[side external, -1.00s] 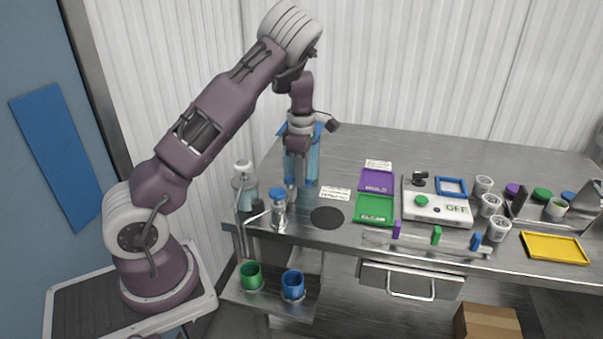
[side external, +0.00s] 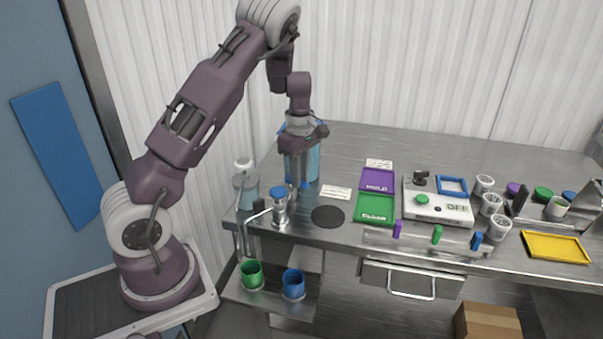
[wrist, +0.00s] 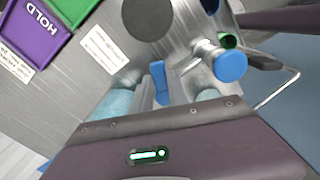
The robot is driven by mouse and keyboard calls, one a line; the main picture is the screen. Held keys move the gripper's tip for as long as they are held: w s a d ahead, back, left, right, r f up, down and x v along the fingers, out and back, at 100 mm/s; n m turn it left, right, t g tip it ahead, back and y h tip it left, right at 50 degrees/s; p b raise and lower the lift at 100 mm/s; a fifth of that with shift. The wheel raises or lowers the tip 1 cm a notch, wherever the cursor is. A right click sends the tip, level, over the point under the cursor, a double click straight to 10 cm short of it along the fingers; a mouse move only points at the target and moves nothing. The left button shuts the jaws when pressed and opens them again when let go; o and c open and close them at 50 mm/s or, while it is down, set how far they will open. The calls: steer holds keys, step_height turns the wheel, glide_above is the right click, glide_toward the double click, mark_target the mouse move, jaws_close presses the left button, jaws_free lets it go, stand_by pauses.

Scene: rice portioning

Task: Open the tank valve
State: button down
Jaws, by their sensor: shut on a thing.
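The tank (side external: 312,163) is a light-blue see-through container at the left end of the steel table, partly hidden behind my gripper. My gripper (side external: 294,192) points down in front of it. In the wrist view my fingers (wrist: 160,92) are close together around a small blue piece, the valve handle (wrist: 157,76). They are shut on it. Its lower part is hidden between the fingers, and how far the valve is turned cannot be told.
A metal dispenser with a blue cap (side external: 278,193) stands close by in front. A clear bottle (side external: 245,190) is to its left. A green cup (side external: 251,275) and a blue cup (side external: 293,285) sit on the lower shelf. A black disc (side external: 327,216) lies to the right.

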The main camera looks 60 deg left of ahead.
steer(key=m, duration=0.2)
steer(key=shift+s+d+m, duration=0.1)
steer(key=shift+s+m, duration=0.3)
steer(key=m, duration=0.1)
steer(key=s+m, duration=0.1)
steer(key=m, duration=0.1)
steer(key=shift+m, duration=0.3)
steer(key=m, duration=0.1)
steer(key=s+m, duration=0.1)
steer(key=m, duration=0.1)
steer(key=shift+a, duration=0.2)
steer(key=shift+s+a+m, duration=0.15)
steer(key=shift+m, duration=0.75)
steer(key=shift+s+a+m, duration=0.1)
steer(key=shift+s+m, duration=0.05)
steer(key=shift+m, duration=0.75)
steer(key=c, duration=1.3)
jaws_free()
step_height(320, 180, up, 7)
steer(key=shift+r, duration=0.1)
